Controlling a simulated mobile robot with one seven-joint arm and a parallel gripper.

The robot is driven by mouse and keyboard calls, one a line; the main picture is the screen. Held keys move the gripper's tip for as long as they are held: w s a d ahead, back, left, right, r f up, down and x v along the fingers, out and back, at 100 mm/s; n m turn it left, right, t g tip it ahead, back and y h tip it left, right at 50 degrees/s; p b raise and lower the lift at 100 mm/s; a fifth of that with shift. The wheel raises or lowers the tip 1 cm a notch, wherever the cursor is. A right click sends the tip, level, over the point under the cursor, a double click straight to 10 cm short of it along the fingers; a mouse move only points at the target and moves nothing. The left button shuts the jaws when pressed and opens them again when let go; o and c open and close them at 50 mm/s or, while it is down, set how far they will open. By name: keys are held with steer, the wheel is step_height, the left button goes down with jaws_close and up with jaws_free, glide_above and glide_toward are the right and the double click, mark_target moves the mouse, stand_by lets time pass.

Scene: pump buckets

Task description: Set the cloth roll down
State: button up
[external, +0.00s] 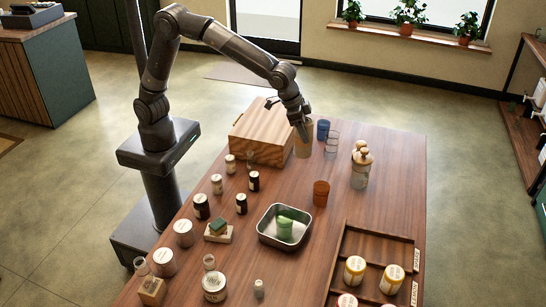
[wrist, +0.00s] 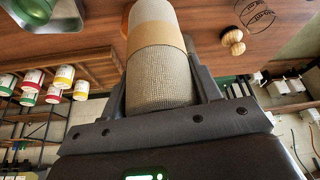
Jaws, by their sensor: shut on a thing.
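The cloth roll (external: 304,145) is a tan upright cylinder at the far part of the wooden table (external: 385,215), just right of the wooden box. My gripper (external: 302,127) reaches down to it from above. In the wrist view the roll (wrist: 160,82) sits between the two fingers, with woven grey-beige cloth and a plain tan band. My gripper is shut on it. I cannot tell whether its lower end touches the table.
The wooden box (external: 262,142) is close on the left. A blue cup (external: 323,130) and a clear ringed glass (external: 332,146) are close on the right. Wooden-topped jars (external: 361,172) stand farther right. A terracotta cup (external: 321,193) and metal tray (external: 262,234) are nearer; table between is clear.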

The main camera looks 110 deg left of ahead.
steer(key=s+d+m, duration=0.1)
steer(key=s+d, duration=0.5)
steer(key=d, duration=0.1)
step_height(320, 180, down, 5)
steer(key=w+a+f, duration=0.6)
steer(key=a+f, duration=0.4)
steer(key=f, duration=0.1)
steer(key=shift+w+a+f+h, duration=0.2)
steer(key=shift+w+f+h, duration=0.1)
steer(key=shift+w, duration=0.05)
steer(key=shift+f, duration=0.15)
steer(key=o, duration=1)
